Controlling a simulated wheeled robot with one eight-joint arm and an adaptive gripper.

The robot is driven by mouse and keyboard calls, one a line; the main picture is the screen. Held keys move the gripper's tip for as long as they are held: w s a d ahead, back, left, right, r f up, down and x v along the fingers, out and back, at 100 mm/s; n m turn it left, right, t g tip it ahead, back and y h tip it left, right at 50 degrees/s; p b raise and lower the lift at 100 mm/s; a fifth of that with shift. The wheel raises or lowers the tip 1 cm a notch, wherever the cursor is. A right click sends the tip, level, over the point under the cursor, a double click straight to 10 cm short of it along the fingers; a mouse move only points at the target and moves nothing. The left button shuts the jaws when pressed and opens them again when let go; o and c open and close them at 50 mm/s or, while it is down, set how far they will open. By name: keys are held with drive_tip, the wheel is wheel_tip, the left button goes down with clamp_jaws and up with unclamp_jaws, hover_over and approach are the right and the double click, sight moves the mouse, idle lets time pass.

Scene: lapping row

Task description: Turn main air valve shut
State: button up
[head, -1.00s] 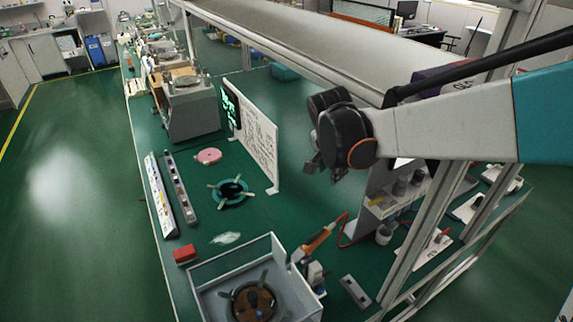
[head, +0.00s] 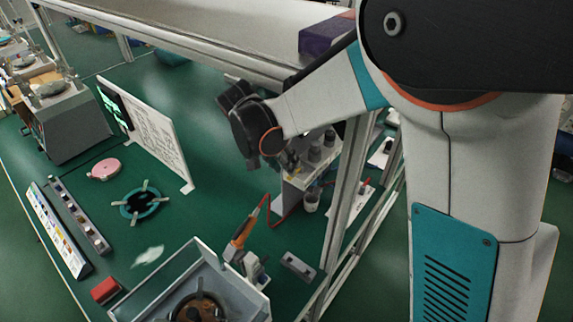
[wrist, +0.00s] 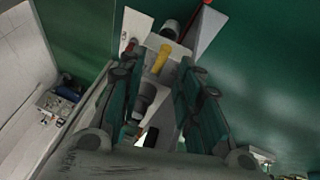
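A yellow lever handle (wrist: 162,59), which looks like the main air valve, sits on a grey air unit with round knobs and cylinders. In the head view the grey unit (head: 308,178) stands on the green bench by the frame post, partly behind my gripper. My gripper (wrist: 160,98) is open in the wrist view, with a dark green finger on each side. The yellow handle shows ahead, between and beyond the fingertips, not visibly touched. A grey cylinder (wrist: 146,92) shows between the fingers. In the head view my gripper (head: 250,158) hangs just left of the unit.
A metal frame post (head: 347,195) stands right of the unit, and a beam (head: 200,35) runs overhead. A red hose (head: 290,220) leads to an orange-handled tool (head: 245,228). A white board (head: 150,130) stands to the left. Open green bench lies between.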

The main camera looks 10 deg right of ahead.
drive_tip(key=x, duration=0.4)
drive_tip(key=shift+w+d+f+b, duration=0.1)
drive_tip(key=shift+d+f+b, duration=0.05)
drive_tip(key=shift+f+b, duration=0.25)
